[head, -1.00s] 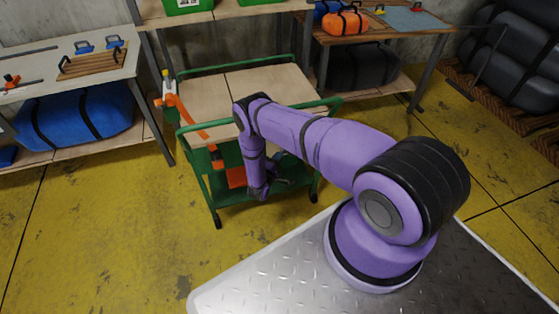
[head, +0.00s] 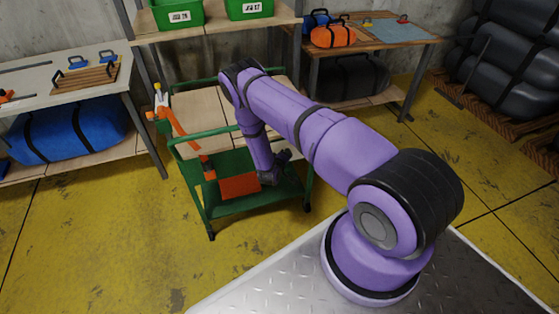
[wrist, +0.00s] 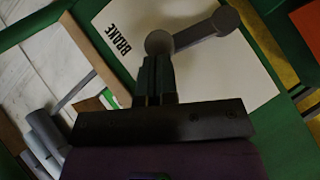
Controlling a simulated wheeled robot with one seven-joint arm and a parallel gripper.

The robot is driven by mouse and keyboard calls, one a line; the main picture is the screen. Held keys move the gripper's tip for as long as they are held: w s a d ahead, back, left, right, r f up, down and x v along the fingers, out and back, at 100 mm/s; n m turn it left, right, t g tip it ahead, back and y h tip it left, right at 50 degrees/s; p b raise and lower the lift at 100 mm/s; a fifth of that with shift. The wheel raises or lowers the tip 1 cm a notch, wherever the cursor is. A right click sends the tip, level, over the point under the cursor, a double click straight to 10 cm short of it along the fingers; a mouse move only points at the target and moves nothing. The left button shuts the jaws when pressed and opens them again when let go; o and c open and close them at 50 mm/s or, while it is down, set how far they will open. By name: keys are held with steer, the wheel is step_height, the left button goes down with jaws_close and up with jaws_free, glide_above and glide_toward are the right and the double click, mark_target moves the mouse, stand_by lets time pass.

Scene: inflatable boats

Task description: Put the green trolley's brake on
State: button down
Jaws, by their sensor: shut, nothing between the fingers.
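The green trolley (head: 222,163) stands ahead in the head view, with a wooden top and a green lower shelf. In the wrist view a white plate marked BRAKE (wrist: 200,75) is fixed to green metal. A grey brake lever (wrist: 196,32) with rounded ends lies across the plate. My gripper (wrist: 155,62) is shut and empty, its fingertips close to the lever's left rounded end. I cannot tell whether they touch. In the head view my gripper (head: 276,170) is low at the trolley's near side, and my arm hides part of the trolley.
Shelving with green bins (head: 178,15) stands behind. A workbench (head: 60,85) is at left. Yellow floor (head: 110,230) is clear in front.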

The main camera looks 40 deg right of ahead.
steer(key=shift+s+d+f+m+y, duration=0.1)
steer(key=shift+s+d+m+y, duration=0.15)
steer(key=shift+d+y, duration=0.35)
steer(key=shift+s+d+f+m+y, duration=0.1)
steer(key=shift+d+m+y, duration=0.25)
steer(key=shift+d, duration=0.4)
steer(key=shift+s+d+f+m+y, duration=0.1)
steer(key=shift+s+d+m+y, duration=0.15)
steer(key=shift+d+y, duration=0.35)
steer(key=shift+d, duration=0.1)
steer(key=shift+r, duration=0.1)
